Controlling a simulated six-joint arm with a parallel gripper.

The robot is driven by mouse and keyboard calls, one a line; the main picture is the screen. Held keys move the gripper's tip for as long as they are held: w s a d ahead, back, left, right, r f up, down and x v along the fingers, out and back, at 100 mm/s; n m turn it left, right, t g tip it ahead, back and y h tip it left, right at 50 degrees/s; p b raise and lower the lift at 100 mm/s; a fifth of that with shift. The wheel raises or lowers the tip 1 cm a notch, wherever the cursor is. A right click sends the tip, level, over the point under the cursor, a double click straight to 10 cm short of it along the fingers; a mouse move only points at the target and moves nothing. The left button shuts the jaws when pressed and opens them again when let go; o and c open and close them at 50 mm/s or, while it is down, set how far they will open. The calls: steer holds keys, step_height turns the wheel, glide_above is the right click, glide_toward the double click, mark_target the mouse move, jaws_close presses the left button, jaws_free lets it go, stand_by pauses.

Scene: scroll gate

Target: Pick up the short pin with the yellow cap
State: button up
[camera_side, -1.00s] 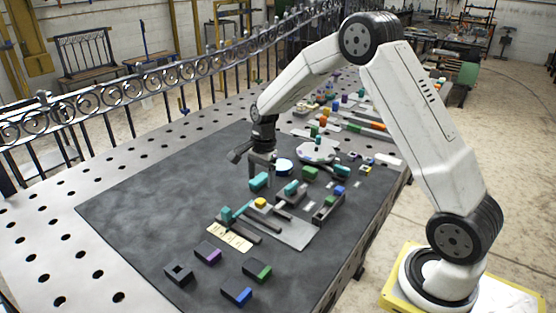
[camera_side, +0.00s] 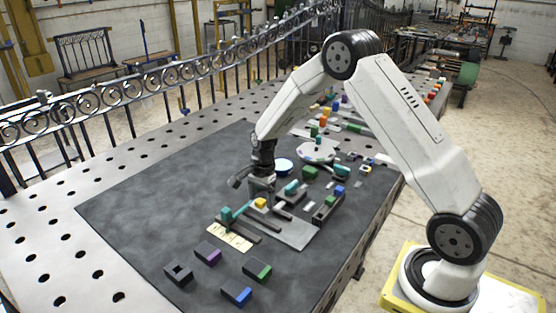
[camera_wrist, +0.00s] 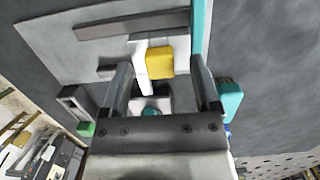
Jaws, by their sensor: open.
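The yellow cap (camera_side: 260,203) shows just below my gripper in the side view, among the parts on the grey plate. In the wrist view the yellow cap (camera_wrist: 160,62) lies between my two fingers, nearer the middle than either finger. A white piece (camera_wrist: 141,62) is directly to its left. The pin's shaft under the cap cannot be made out. My gripper (camera_side: 262,190) is low over the plate and points down. In the wrist view my gripper (camera_wrist: 161,80) is open, with one finger on each side of the cap. I see no contact with it.
The grey plate (camera_side: 295,235) carries dark bars and teal blocks close around my gripper. A teal block (camera_wrist: 230,99) is just right of the right finger. Dark blocks with purple (camera_side: 208,252), green (camera_side: 257,270) and blue (camera_side: 236,295) parts lie in front. The mat's left side is clear.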

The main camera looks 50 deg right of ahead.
steer(key=shift+a+f, duration=0.1)
steer(key=shift+f, duration=0.35)
jaws_close()
